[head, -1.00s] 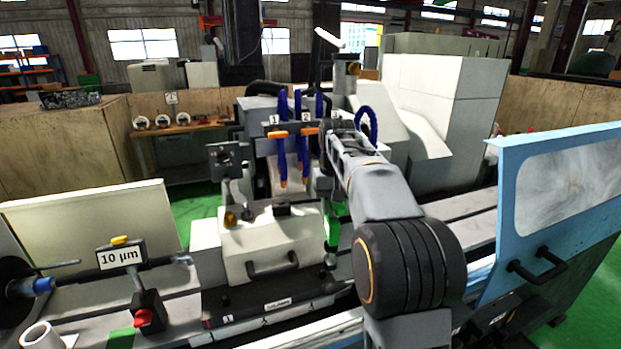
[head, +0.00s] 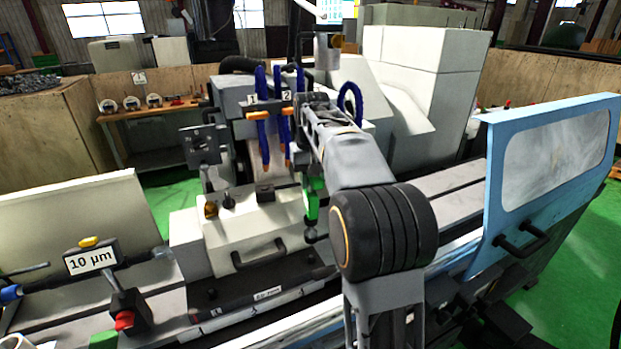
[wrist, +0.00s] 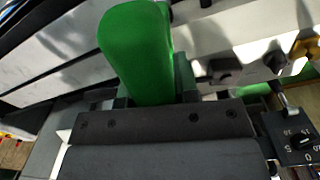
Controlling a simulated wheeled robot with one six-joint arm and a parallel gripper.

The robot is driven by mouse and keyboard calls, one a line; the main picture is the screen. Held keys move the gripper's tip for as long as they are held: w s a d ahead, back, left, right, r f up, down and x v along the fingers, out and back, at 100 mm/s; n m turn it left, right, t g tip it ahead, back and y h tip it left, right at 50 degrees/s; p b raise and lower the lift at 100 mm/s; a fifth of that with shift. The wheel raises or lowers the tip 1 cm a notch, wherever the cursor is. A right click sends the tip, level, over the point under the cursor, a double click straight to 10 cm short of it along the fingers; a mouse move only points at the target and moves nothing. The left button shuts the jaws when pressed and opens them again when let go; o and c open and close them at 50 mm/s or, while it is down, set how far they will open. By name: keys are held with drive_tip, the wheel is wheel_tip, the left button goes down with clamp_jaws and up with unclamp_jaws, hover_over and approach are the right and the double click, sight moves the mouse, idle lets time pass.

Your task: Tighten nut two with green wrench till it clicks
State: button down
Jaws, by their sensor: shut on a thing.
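The green wrench (head: 312,206) hangs below my gripper (head: 312,184) at the right end of the white headstock block in the head view. My gripper is shut on its green handle. In the wrist view the handle (wrist: 138,50) rises from between the dark jaws (wrist: 150,98). The wrench's dark lower end (head: 316,236) is near the block's right side; whether it touches a nut I cannot tell. A small dark nut or bolt (head: 212,293) shows on the black base plate near its front label. Nut two cannot be made out clearly.
The white block has a black handle (head: 258,255) in front. A blue guard (head: 490,205) stands to the right. The 10 µm gauge (head: 92,260) is at the left. Blue hoses (head: 262,130) hang behind the block. A numbered dial (wrist: 297,142) shows in the wrist view.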

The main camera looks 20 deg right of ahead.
sight(311, 192)
drive_tip(key=shift+f+b, duration=1.7)
drive_tip(key=shift+f, duration=1)
drive_tip(key=shift+f+b, duration=0.45)
drive_tip(key=shift+f, duration=0.25)
drive_tip(key=shift+f+b, duration=0.45)
drive_tip(key=shift+f, duration=0.75)
drive_tip(key=shift+m, duration=0.3)
drive_tip(key=shift+f+m, duration=0.1)
drive_tip(key=shift+m, duration=0.4)
drive_tip(key=shift+m, duration=0.5)
